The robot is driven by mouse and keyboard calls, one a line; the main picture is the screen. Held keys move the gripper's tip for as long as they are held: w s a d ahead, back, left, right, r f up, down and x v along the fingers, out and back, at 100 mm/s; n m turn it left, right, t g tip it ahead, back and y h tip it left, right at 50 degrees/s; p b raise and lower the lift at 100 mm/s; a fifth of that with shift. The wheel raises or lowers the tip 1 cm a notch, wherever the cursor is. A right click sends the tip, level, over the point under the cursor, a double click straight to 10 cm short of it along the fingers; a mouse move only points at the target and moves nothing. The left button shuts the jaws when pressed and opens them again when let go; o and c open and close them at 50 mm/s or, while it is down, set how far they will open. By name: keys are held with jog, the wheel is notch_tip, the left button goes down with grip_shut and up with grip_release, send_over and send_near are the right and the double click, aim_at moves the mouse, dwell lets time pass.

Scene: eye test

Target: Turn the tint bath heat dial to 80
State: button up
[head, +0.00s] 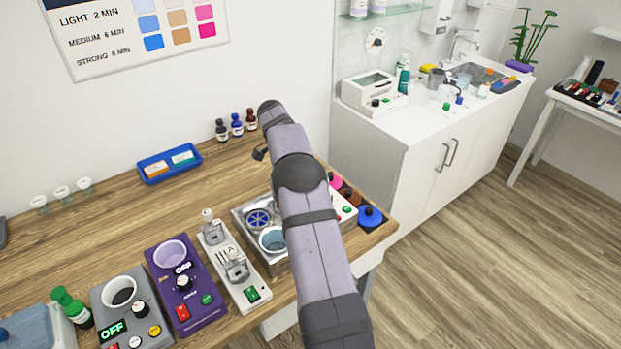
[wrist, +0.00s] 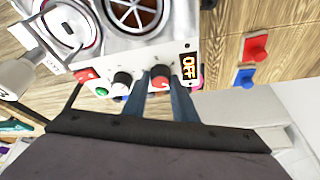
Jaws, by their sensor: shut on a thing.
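The tint bath (head: 240,222) is a metal unit with two round wells on the wooden worktop, partly hidden behind my arm in the head view. The wrist view shows its white front panel (wrist: 208,50) with a red switch, a green light, a black-and-white dial (wrist: 122,80) and a red dial (wrist: 160,76). Dial markings are too small to read. The gripper is hidden in the head view.
Left of the bath stand a slim white device (head: 236,262), a purple warmer (head: 190,300) and a grey warmer (head: 130,310). Dark bottles (head: 237,124) and a blue tray (head: 170,163) are at the back.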

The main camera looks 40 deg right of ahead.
jog(key=o, duration=1)
jog(key=shift+r, duration=0.1)
jog(key=shift+b+v, duration=0.7)
jog(key=shift+v, duration=2.9)
